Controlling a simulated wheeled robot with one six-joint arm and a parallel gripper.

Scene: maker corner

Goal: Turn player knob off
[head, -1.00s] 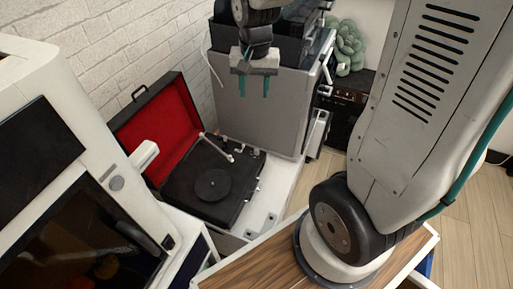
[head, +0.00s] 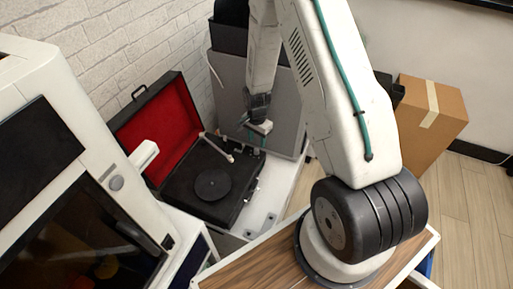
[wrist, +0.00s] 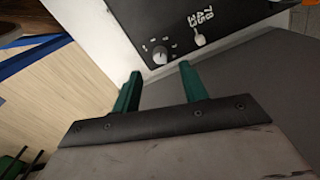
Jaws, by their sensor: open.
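The record player (head: 185,199) is a black case with its red-lined lid open, standing on a white surface left of my arm. In the wrist view, its black deck (wrist: 118,18) fills the top. A small round dark knob (wrist: 160,54) with a light pointer line and white marks around it sits near the deck's edge. I cannot make out this knob in the head view. My gripper (wrist: 160,70) is open and empty, its two green fingers apart. The knob appears between and beyond the fingertips, apart from them. In the head view, my gripper (head: 256,138) hangs by the player's back right corner.
A pale lever (wrist: 200,40) marked 78, 45, 33 is right of the knob. The tonearm (head: 217,147) lies at the player's back. A grey cabinet (head: 228,95) stands behind my gripper. A white machine (head: 95,140) is at left, and a cardboard box (head: 415,120) at right.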

